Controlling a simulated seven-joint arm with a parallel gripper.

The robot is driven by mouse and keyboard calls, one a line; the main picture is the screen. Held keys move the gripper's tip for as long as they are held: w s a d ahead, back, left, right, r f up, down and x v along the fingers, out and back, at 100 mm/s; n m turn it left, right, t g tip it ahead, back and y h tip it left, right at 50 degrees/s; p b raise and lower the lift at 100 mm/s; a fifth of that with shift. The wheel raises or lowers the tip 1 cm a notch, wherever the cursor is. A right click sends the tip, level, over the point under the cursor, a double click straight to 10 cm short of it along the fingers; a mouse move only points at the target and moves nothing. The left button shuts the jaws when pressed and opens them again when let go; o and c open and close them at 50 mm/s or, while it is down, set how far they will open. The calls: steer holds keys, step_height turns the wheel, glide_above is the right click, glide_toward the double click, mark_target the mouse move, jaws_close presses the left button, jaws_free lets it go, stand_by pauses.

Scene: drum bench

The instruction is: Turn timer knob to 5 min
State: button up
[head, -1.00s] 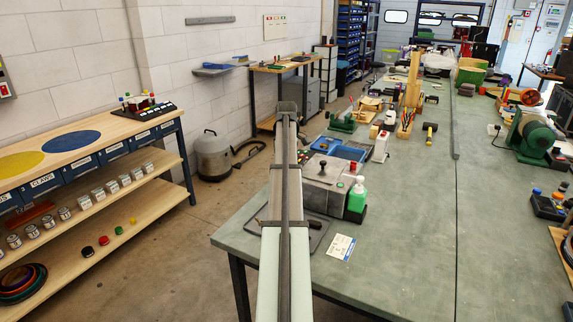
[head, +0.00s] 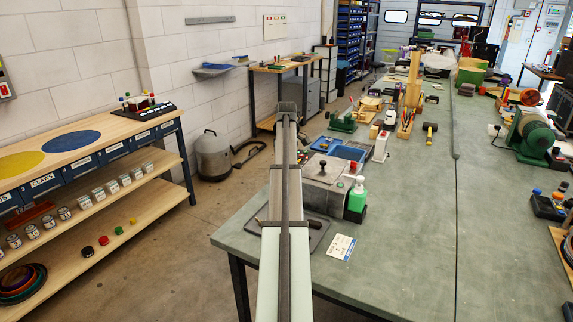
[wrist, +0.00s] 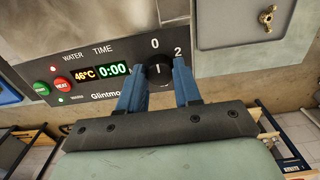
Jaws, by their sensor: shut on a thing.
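In the wrist view the timer knob (wrist: 157,70) is a black round dial on a dark panel (wrist: 90,55). The marks 0 and 2 show beside it, and its pale pointer line appears to face the 0. The time display (wrist: 112,70) reads 0:00. My gripper (wrist: 162,76) has its two blue fingers on either side of the knob and is shut on it. The other dial marks are hidden. In the head view my arm covers the panel and the knob; the grey metal machine (head: 325,172) stands behind it.
Green START and red RESET-like buttons (wrist: 63,87) and a 46°C display (wrist: 83,75) sit left of the knob. The bench's near right is clear.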

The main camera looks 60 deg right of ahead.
steer(key=m, duration=0.5)
steer(key=shift+m, duration=0.4)
steer(key=m, duration=1.2)
steer(key=shift+m, duration=0.3)
steer(key=m, duration=0.5)
steer(key=shift+m, duration=0.4)
steer(key=o, duration=1)
steer(key=shift+o, duration=0.2)
